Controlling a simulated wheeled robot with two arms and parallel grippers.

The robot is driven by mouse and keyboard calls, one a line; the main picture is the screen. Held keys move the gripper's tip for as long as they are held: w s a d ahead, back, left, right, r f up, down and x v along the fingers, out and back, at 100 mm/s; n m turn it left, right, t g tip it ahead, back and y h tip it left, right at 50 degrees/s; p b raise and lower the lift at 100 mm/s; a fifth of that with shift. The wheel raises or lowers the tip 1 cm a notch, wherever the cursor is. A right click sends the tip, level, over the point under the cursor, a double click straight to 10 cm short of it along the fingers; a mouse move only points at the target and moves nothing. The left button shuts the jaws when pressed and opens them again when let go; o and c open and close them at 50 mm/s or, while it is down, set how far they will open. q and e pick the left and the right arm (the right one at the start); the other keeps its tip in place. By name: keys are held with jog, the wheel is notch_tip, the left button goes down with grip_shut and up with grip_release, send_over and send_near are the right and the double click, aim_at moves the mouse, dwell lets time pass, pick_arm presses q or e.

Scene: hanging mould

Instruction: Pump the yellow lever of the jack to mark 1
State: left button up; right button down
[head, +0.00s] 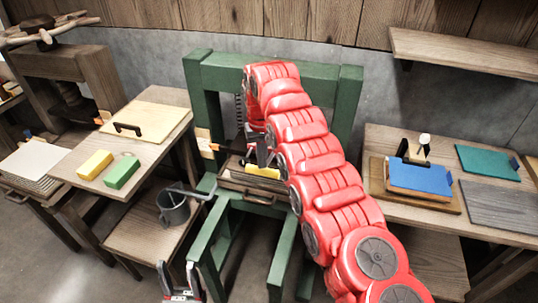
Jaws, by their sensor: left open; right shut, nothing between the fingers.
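The green press frame (350,100) stands against the wall, with a wooden drawer-like box (247,194) in its lower part. A small yellow piece (263,171) shows just above that box; I cannot tell whether it is the jack's lever. The rest of the jack and its marks are hidden or too small to read. My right gripper (262,156) is shut and empty inside the frame, just above the yellow piece; I cannot tell whether they touch. My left gripper (180,284) is open and empty at the bottom edge, in front of the low bench.
A grey can (173,208) with a long handle stands on the low bench (135,240). A yellow block (95,164) and a green block (121,172) lie on the left table. A blue pad (420,179) lies on the right table.

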notch_tip(320, 180, up, 6)
jog(key=p, duration=0.5)
jog(key=shift+r+p, duration=0.15)
jog(key=shift+p, duration=0.2)
